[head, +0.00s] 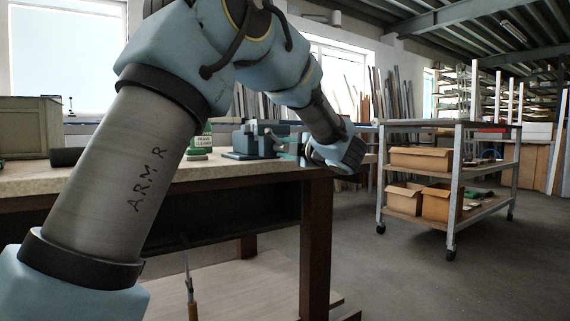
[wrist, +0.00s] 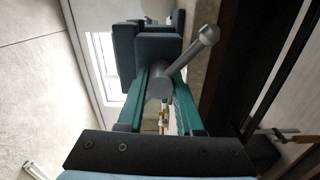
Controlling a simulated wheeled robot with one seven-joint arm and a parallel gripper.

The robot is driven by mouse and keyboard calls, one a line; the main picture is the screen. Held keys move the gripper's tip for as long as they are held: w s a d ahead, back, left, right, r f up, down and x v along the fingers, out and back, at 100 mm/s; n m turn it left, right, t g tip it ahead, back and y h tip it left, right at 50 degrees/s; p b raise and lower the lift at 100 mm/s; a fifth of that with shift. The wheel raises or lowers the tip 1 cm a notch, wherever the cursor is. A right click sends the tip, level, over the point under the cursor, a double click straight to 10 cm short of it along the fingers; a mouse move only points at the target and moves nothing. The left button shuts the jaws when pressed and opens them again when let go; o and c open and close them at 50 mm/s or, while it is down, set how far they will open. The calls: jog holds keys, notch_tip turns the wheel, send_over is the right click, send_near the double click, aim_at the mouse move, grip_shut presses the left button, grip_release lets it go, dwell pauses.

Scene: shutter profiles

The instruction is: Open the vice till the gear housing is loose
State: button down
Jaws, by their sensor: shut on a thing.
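The blue-grey vice (head: 252,142) stands near the right end of the workbench. In the wrist view its dark body (wrist: 150,48) fills the upper middle. A grey vice handle (wrist: 187,60) slants up to the right from a round hub, with a ball at its end. My gripper (wrist: 162,78) has its two teal fingers on either side of the hub and is shut on it. In the head view my gripper (head: 289,147) reaches the vice from the right. I cannot make out the gear housing in either view.
The workbench top (head: 235,170) ends just right of the vice. A shelf trolley (head: 458,165) with cardboard boxes stands to the right. The floor between bench and trolley is clear.

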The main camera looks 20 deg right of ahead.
jog(key=n+b, duration=0.2)
jog(key=shift+w+a+f+n+b, duration=0.1)
jog(key=shift+f+n+b, duration=0.1)
jog(key=shift+n+b, duration=0.15)
jog(key=shift+r+n+b, duration=0.1)
jog(key=shift+n+b, duration=0.15)
jog(key=shift+b, duration=0.15)
jog(key=shift+r, duration=0.1)
jog(key=c, duration=0.6)
grip_release()
jog(key=s, duration=0.3)
jog(key=s+d, duration=0.1)
jog(key=s, duration=0.3)
jog(key=s+d+p, duration=0.1)
jog(key=s, duration=0.2)
jog(key=shift+s+d, duration=0.1)
jog(key=shift+s, duration=0.2)
